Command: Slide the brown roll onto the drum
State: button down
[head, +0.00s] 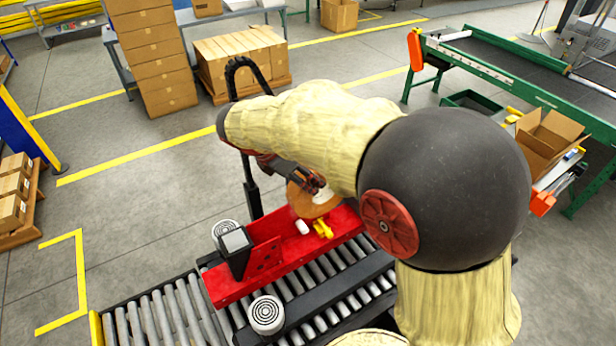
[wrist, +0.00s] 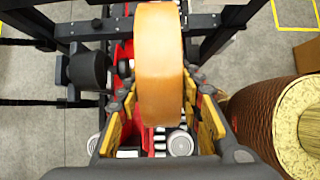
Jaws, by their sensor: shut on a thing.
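The brown roll (head: 312,206) is in my gripper (head: 308,184), above the red frame (head: 262,262) in the head view. My arm hides part of it there. In the wrist view the roll (wrist: 160,65) stands edge-on between the yellow-padded fingers of my gripper (wrist: 162,108), which are shut on it. A black cylinder (wrist: 88,72), which looks like the drum, lies left of the roll in the wrist view. A gap shows between them, so the roll is beside the drum, not around it. I cannot clearly pick out the drum in the head view.
The red frame sits over a roller conveyor (head: 165,315). A white cylinder (head: 302,227) and a yellow part (head: 323,229) are on it below the roll. Open floor (head: 150,210) lies left.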

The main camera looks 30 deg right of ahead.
jog(key=shift+w+r, duration=0.15)
jog(key=shift+w, duration=0.1)
jog(key=shift+w+p, duration=0.65)
jog(key=shift+w, duration=0.6)
jog(key=shift+w+p, duration=0.1)
jog(key=shift+p, duration=0.25)
dwell(0.6)
jog(key=shift+w+a+p, duration=0.1)
jog(key=shift+w+p, duration=0.8)
jog(key=shift+w, duration=1)
jog(key=shift+w+p, duration=0.1)
jog(key=shift+p, duration=0.2)
jog(key=shift+w+a+p, duration=0.1)
jog(key=shift+w+p, duration=0.95)
jog(key=shift+w, duration=1.2)
